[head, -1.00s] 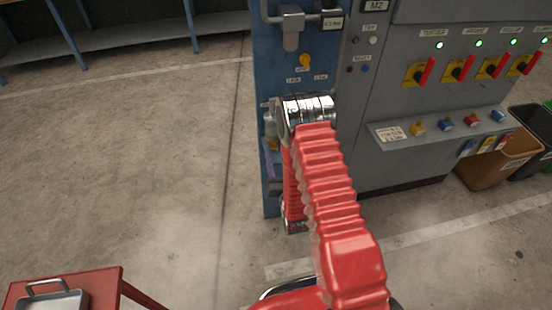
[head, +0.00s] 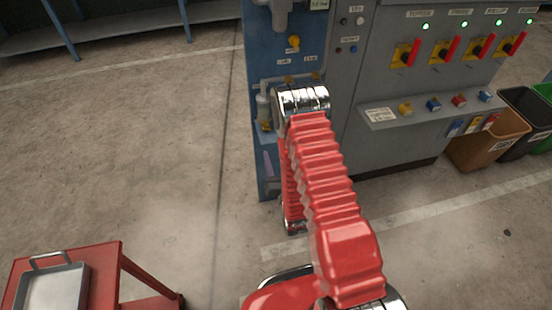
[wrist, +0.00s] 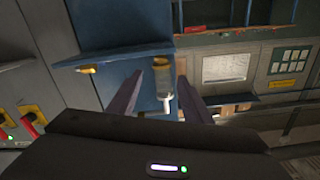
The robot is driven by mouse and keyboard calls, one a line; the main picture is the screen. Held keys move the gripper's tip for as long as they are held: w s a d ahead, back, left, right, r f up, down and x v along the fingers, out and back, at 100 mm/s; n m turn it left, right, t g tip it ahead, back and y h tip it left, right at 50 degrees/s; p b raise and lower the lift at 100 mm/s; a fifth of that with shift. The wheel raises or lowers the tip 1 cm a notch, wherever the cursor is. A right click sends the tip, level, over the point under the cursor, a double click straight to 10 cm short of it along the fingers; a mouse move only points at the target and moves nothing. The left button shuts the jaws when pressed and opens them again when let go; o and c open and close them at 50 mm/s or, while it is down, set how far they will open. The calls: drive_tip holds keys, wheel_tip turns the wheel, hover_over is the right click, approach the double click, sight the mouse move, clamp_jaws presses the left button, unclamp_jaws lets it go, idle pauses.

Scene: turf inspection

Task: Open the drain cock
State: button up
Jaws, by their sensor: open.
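A clear bowl-like cylinder (head: 262,107) is on the blue panel (head: 262,60), just left of my arm's chrome joint, with a yellow part (head: 266,125) below it. In the wrist view a cylinder (wrist: 163,78) with a pale tip (wrist: 168,103) shows between the dark fingers of my gripper (wrist: 170,74). The fingers are apart, and I see nothing held. I cannot tell for sure which of these parts is the drain cock.
A yellow knob (head: 294,42) sits higher on the blue panel. The grey cabinet (head: 400,130) with red-handled switches (head: 443,50) stands to the right, with bins (head: 490,140) beyond. A red cart (head: 108,275) with a metal tray (head: 52,288) is at lower left. Floor between is clear.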

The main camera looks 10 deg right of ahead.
drive_tip(key=shift+w+r, duration=0.1)
drive_tip(key=shift+r, duration=0.05)
drive_tip(key=shift+c, duration=1.4)
drive_tip(key=shift+g, duration=0.7)
drive_tip(key=w+r, duration=0.4)
drive_tip(key=r, duration=0.1)
drive_tip(key=c, duration=0.7)
drive_tip(key=shift+n+g, duration=0.3)
drive_tip(key=shift+g, duration=0.4)
drive_tip(key=r, duration=0.1)
drive_tip(key=w+r, duration=0.1)
drive_tip(key=r, duration=0.3)
drive_tip(key=shift+w+r, duration=0.1)
drive_tip(key=shift+w, duration=0.15)
clamp_jaws()
drive_tip(key=s+r+n+g, duration=0.1)
drive_tip(key=s+r+g, duration=0.3)
drive_tip(key=r, duration=0.8)
drive_tip(key=s+r+g, duration=0.2)
drive_tip(key=s+r, duration=0.4)
drive_tip(key=s, duration=0.9)
drive_tip(key=s+r+n+g, duration=0.1)
drive_tip(key=s+r+g, duration=0.2)
drive_tip(key=s, duration=1.3)
wheel_tip(320, 180, up, 3)
drive_tip(key=shift+s+a+r+g, duration=0.1)
drive_tip(key=shift+s+a+g, duration=0.1)
drive_tip(key=shift+s+g, duration=0.1)
drive_tip(key=shift+a, duration=0.15)
